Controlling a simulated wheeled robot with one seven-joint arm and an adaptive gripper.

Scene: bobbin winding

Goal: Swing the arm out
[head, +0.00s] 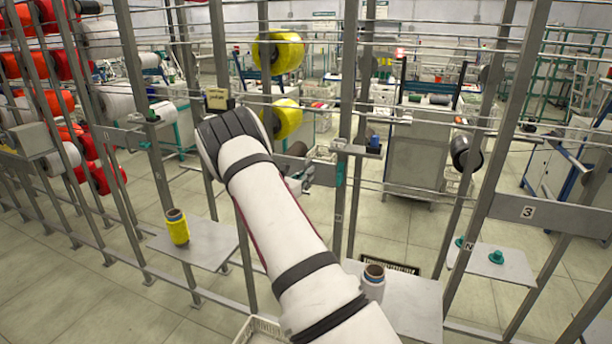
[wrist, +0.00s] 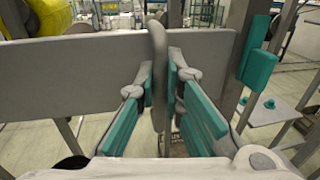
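In the wrist view, my gripper (wrist: 160,75) has its teal-backed fingers on both sides of an upright grey bar (wrist: 158,38). The bar stands in the narrow gap between the fingertips, and the fingers appear shut on it. It stands in front of a wide flat grey plate (wrist: 65,85). Whether this bar is part of the swing arm cannot be told. In the head view, my white arm reaches forward to the metal rack, and its wrist hides most of the gripper.
Rack posts (head: 347,120) and thin rails stand close around my arm. A yellow spool (head: 177,227) stands on a left shelf (head: 205,243). Teal cones (head: 496,257) sit further right. Large yellow spools (head: 280,52) hang behind.

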